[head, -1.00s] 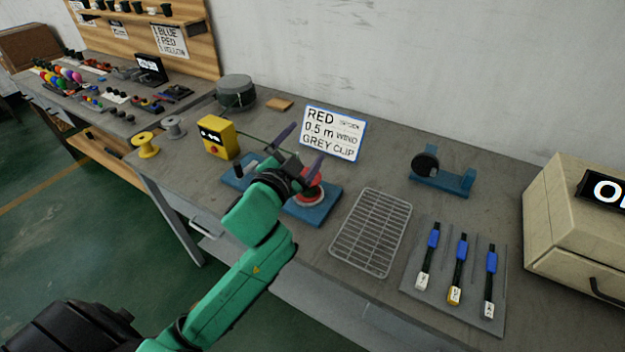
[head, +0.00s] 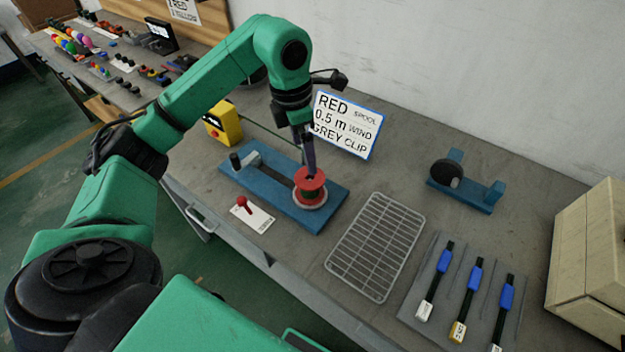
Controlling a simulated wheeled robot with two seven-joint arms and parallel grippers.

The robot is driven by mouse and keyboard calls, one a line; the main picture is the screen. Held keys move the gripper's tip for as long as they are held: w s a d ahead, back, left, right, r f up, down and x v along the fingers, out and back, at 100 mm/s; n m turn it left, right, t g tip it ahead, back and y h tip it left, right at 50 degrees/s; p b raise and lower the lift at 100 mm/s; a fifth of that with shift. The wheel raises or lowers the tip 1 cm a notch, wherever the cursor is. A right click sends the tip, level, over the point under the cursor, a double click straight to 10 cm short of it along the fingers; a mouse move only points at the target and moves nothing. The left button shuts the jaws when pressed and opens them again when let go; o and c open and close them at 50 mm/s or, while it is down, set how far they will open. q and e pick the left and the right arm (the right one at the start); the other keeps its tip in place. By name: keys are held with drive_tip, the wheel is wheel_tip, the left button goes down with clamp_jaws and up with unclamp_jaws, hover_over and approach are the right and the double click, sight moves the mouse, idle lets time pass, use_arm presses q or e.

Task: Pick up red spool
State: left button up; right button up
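The red spool (head: 310,180) stands upright on the right end of the blue winding fixture (head: 255,185), over a pale round base. Something green shows between its flanges. My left gripper (head: 310,168) comes down from above, with its purple finger reaching the top of the spool. The fingers line up in this view, so I cannot tell whether they are apart or closed on the spool. My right gripper is not in view. The sign (head: 345,124) behind reads RED spool, 0.5 m wind, GREY CLIP.
A yellow box (head: 222,124) with a red button stands behind the fixture. A red-knobbed lever (head: 242,202) on a white card is in front. A wire rack (head: 376,246), a blue stand (head: 466,188), a tray with blue-banded cables (head: 440,262) and a beige cabinet (head: 590,260) lie to the right.

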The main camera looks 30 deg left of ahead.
sight(309, 179)
use_arm(q)
drive_tip(key=f+p, duration=0.1)
drive_tip(key=f, duration=0.2)
drive_tip(key=f+p, duration=0.1)
drive_tip(key=f, duration=0.3)
drive_tip(key=d+f+p, duration=0.1)
drive_tip(key=f, duration=0.3)
drive_tip(key=shift+w, duration=0.35)
drive_tip(key=shift+f, duration=0.25)
drive_tip(key=c, duration=1)
